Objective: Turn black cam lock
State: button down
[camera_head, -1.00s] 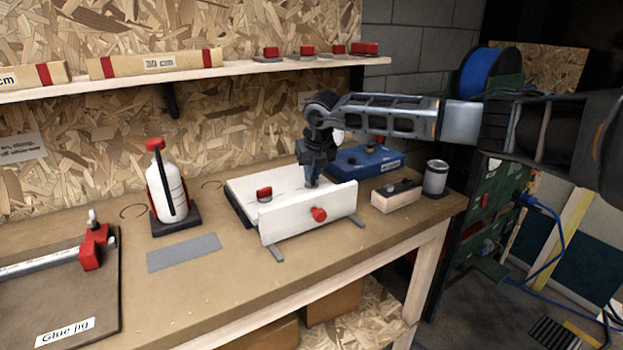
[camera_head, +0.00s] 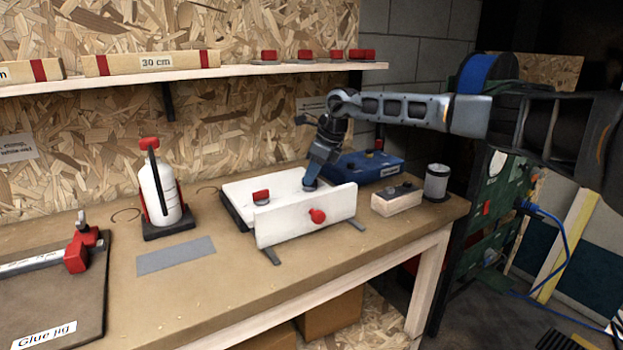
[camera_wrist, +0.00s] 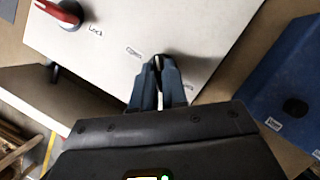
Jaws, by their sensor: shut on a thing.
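A white panel (camera_head: 270,185) lies on the bench, with a white front board (camera_head: 300,220) standing at its near edge. My gripper (camera_head: 311,184) reaches down to the panel's right part, behind that board. In the wrist view my gripper (camera_wrist: 158,66) has its blue fingers close together on the black cam lock (camera_wrist: 157,62). The fingers mostly hide the lock, so its angle cannot be told. A red-handled cam lock (camera_head: 261,197) stands on the left of the panel; it also shows in the wrist view (camera_wrist: 62,12), beside a small label.
A red knob (camera_head: 317,216) sticks out of the front board. A blue case (camera_head: 365,167), a wooden block (camera_head: 397,200) and a metal can (camera_head: 437,181) stand to the right. A glue bottle (camera_head: 158,195) and a grey strip (camera_head: 176,256) are left. A shelf (camera_head: 200,74) runs above.

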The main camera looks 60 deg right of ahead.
jog(key=n, duration=0.1)
jog(key=n+y+b, duration=0.1)
jog(key=n, duration=0.1)
jog(key=shift+w+d+n, duration=0.1)
jog(key=shift+d+n, duration=0.05)
jog(key=shift+n, duration=0.15)
jog(key=shift+n+g+y+b, duration=0.7)
jog(key=shift+n+y, duration=0.1)
jog(key=shift+n, duration=1.2)
jog(key=c, duration=1.2)
grip_release()
jog(key=shift+o, duration=0.2)
jog(key=v, duration=0.7)
jog(key=shift+d+r, duration=0.2)
jog(key=shift+r, duration=0.15)
